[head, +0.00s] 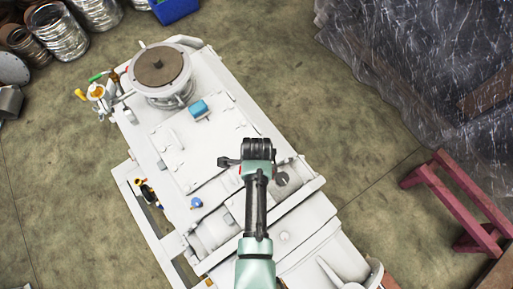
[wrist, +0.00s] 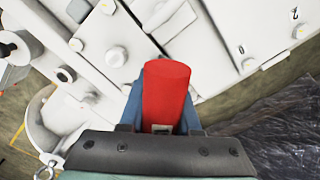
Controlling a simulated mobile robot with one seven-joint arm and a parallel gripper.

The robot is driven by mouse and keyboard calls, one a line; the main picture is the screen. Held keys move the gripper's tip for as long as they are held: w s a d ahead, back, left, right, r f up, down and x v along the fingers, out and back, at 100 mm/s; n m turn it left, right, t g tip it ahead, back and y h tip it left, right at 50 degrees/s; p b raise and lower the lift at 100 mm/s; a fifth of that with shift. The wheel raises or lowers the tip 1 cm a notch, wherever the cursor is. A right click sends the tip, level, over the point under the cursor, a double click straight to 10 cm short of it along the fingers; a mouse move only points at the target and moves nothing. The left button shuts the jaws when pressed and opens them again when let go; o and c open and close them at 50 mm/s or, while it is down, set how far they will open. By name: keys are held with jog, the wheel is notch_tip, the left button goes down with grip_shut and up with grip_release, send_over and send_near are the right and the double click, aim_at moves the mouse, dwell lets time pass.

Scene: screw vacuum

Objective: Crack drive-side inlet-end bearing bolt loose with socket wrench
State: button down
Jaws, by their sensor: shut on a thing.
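My gripper (wrist: 164,108) is shut on a red cylindrical handle, which I take to be the socket wrench (wrist: 166,85). The blue fingers sit on both sides of it. The wrench's socket end is hidden behind the handle. In the head view my arm's end hangs over the white vacuum pump (head: 205,150), with only a bit of red showing at its left. In the wrist view several round white bolt heads, one of them a large bolt (wrist: 117,57), show on the pump beyond the handle. I cannot tell which is the bearing bolt, or whether the wrench touches one.
A round port with a brown top (head: 158,66) stands at the pump's far end. Floor between is clear.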

jog(key=shift+f+b, duration=0.5)
jog(key=shift+f, duration=0.15)
jog(key=shift+n, duration=0.3)
jog(key=shift+n+p, duration=0.4)
jog(key=shift+n, duration=0.7)
jog(key=shift+r+p, duration=2.5)
jog(key=shift+r, duration=0.1)
jog(key=shift+f, duration=0.1)
